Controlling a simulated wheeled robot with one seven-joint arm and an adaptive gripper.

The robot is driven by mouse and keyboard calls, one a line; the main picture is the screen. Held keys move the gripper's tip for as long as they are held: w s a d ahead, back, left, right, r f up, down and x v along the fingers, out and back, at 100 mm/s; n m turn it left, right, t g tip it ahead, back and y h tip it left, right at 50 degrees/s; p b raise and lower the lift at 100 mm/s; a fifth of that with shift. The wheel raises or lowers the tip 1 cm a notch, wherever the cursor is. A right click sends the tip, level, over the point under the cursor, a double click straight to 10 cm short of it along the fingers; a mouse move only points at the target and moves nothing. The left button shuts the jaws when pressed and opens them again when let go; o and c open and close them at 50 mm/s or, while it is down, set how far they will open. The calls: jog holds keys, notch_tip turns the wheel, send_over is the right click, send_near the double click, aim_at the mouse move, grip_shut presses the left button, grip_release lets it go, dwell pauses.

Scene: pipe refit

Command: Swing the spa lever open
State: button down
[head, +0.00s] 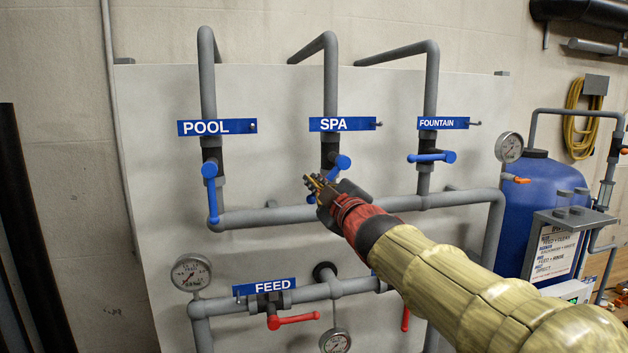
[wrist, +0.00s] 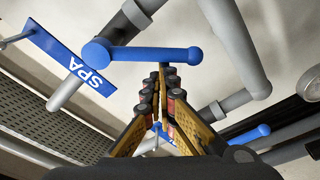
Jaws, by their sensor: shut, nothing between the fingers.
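The spa lever (head: 343,163) is a blue bar with a round knob, below the SPA sign (head: 342,124). In the head view it slants down and left from the knob, its middle partly hidden by my gripper. The wrist view shows the spa lever (wrist: 150,54) lying across the picture just past my fingertips. My gripper (head: 313,187) is shut and empty, its tips close beside the lever's lower part. The gripper tips (wrist: 161,72) appear at or just short of the bar in the wrist view; I cannot tell whether they touch.
The pool lever (head: 211,193) hangs down at the left. The fountain lever (head: 431,157) lies sideways at the right. A grey horizontal pipe (head: 265,216) runs below the valves. The red feed lever (head: 292,321) and gauges are lower down. A blue tank (head: 535,195) stands at the right.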

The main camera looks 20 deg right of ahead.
jog(key=shift+d+f+n+g+y, duration=0.15)
jog(key=shift+d+f+n, duration=0.5)
jog(key=shift+n, duration=0.7)
jog(key=shift+d+f+n+g+y, duration=0.15)
jog(key=shift+d+f+n, duration=0.5)
jog(key=shift+n, duration=0.75)
jog(key=shift+d+f+n+g, duration=0.2)
jog(key=shift+d+f+n, duration=0.45)
jog(key=shift+n, duration=0.7)
jog(key=shift+d, duration=0.15)
jog(key=shift+w, duration=0.1)
